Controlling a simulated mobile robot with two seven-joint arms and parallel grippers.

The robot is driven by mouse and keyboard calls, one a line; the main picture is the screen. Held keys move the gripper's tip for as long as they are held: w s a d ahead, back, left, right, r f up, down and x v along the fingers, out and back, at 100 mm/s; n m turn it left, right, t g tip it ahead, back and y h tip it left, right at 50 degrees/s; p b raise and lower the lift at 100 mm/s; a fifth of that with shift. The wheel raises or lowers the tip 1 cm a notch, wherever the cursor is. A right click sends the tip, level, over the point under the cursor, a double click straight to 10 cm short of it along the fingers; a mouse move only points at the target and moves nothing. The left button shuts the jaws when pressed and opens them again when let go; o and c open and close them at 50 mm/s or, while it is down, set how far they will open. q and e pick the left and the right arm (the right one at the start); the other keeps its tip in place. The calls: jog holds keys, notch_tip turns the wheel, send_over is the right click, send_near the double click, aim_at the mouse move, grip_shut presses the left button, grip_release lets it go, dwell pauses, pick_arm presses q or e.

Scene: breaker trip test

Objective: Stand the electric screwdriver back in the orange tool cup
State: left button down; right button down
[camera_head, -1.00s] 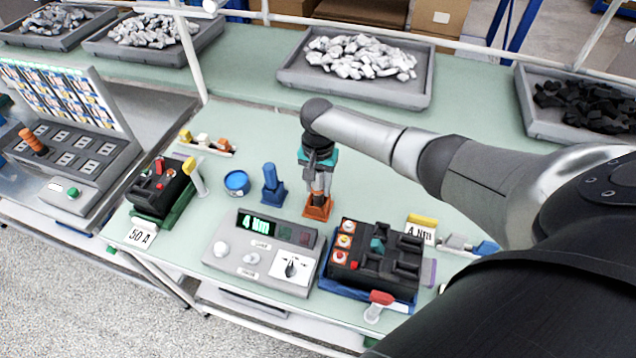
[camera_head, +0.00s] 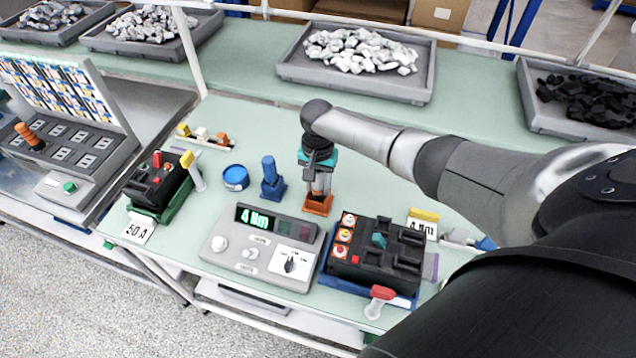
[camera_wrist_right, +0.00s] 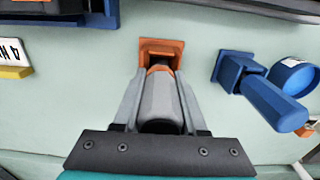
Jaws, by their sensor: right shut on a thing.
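My right gripper (camera_head: 318,180) points down over the orange tool cup (camera_head: 318,205) and is shut on the electric screwdriver (camera_wrist_right: 160,100). The screwdriver has a grey and dark body with an orange band at its far end. In the wrist view its body lies between the two fingers, and its far end lines up with the orange cup (camera_wrist_right: 172,45). The lower end is at the cup's mouth; I cannot tell how far inside it is. The screwdriver looks about upright. My left gripper is not in view.
A blue holder with a blue-handled tool (camera_head: 269,172) stands just left of the cup, with a round blue tub (camera_head: 235,177) beyond. A grey display console (camera_head: 235,250) and a black breaker fixture (camera_head: 375,255) stand in front. Green table is clear behind the cup.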

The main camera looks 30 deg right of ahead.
jog(key=shift+f, duration=0.25)
jog(key=shift+c, duration=1.9)
grip_release()
notch_tip(320, 180, up, 15)
jog(key=shift+r+p, duration=0.15)
jog(key=shift+p, duration=0.9)
jog(key=shift+s, duration=0.1)
